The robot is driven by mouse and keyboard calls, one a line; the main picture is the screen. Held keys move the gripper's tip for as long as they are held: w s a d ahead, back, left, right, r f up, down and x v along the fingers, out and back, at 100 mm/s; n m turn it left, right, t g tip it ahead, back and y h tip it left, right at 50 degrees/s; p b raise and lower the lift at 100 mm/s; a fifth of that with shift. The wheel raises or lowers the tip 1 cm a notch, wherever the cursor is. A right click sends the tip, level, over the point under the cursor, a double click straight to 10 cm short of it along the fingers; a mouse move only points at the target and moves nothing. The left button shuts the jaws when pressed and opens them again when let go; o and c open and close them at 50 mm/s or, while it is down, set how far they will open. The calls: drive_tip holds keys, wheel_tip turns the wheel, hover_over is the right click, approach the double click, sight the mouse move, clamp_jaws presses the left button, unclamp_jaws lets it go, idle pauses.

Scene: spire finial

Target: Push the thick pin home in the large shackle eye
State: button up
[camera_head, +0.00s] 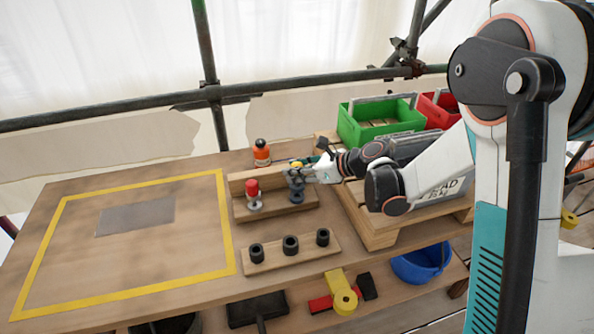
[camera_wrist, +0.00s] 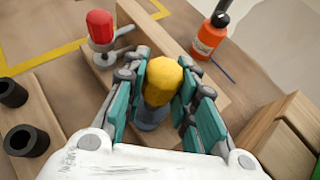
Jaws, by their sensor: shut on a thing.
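A thick pin with a faceted yellow head (camera_wrist: 163,80) is between the teal-padded fingers of my gripper (camera_wrist: 166,92), which is shut on it. The yellow head also shows in the head view (camera_head: 295,164). Below it is a blue-grey shackle (camera_wrist: 150,120), on the right part of a wooden stand (camera_head: 281,212). The pin's shank is hidden under the head and fingers, so I cannot tell how deep it sits in the eye. A red-headed pin (camera_wrist: 100,27) stands upright in a smaller grey shackle (camera_wrist: 107,55), left of my gripper.
A wooden block (camera_head: 284,257) with three black sockets lies in front of the stand. An orange bottle (camera_head: 261,153) stands behind it. A wooden pallet with a green crate (camera_head: 352,128) is to the right. The yellow-taped area (camera_head: 150,255) at left is mostly clear.

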drive_tip(key=shift+f+b, duration=0.45)
drive_tip(key=shift+f, duration=0.35)
drive_tip(key=o, duration=1.2)
drive_tip(key=shift+c, duration=0.2)
drive_tip(key=v, duration=1.2)
drive_tip(key=shift+w, duration=0.1)
